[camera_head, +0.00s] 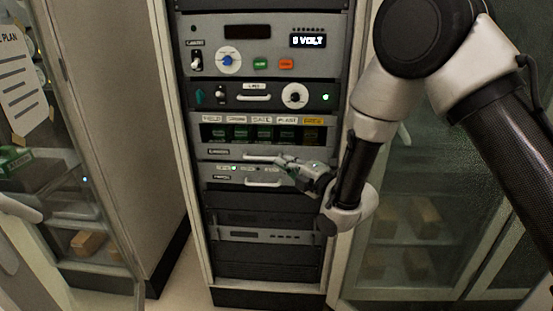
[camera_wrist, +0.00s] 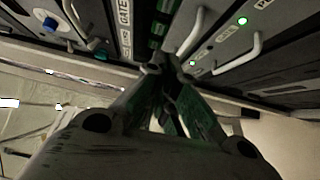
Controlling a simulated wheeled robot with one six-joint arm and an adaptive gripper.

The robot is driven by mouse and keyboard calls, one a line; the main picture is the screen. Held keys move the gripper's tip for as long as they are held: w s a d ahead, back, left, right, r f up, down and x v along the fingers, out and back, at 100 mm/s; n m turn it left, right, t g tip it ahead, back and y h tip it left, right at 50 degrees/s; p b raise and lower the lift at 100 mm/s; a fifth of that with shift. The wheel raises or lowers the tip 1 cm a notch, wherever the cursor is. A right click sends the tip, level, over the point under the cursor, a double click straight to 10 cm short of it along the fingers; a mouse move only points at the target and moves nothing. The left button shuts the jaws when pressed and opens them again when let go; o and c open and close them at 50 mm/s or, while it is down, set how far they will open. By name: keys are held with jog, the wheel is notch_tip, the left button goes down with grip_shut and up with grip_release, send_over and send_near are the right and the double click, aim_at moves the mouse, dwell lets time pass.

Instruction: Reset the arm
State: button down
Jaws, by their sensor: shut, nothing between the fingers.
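My gripper (camera_head: 285,163) is in front of the equipment rack (camera_head: 199,239), near the handle of the module with green cards. Its fingers point left toward the rack in the head view. In the wrist view my gripper (camera_wrist: 165,68) has its fingertips together, with nothing visible between them. The fingertips are close to a white handle (camera_wrist: 192,32) on a panel face; I cannot tell whether they touch it. My arm comes in from the right of the head view.
Below is a panel with a white dial (camera_head: 294,96). An open glass door stands at left. A glass cabinet with boxes (camera_head: 424,216) stands at right, behind my arm.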

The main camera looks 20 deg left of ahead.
jog(key=s+d+f+m+g+h, duration=0.2)
jog(key=d+f+m+h, duration=0.2)
jog(key=f, duration=0.3)
jog(key=s+d+f+m+g+h, duration=0.2)
jog(key=d+f+m+h, duration=0.15)
jog(key=f, duration=0.45)
jog(key=s+d+r+m+g+h, duration=0.2)
jog(key=d+m+h, duration=0.25)
jog(key=d, duration=0.65)
jog(key=s+d+r+m+h, duration=0.1)
jog(key=s+d+r+m, duration=0.5)
jog(key=d+r, duration=0.3)
jog(key=s+d+r+m+h, duration=0.1)
jog(key=s+d+r+m, duration=0.4)
jog(key=d, duration=1)
jog(key=s+d+r+m+h, duration=0.1)
jog(key=s+d+r+m, duration=0.5)
jog(key=s+d+r, duration=0.3)
jog(key=d+r, duration=0.3)
jog(key=r, duration=0.1)
jog(key=shift+d+r+m+t, duration=0.25)
jog(key=shift+m+t, duration=0.05)
jog(key=shift+t, duration=0.1)
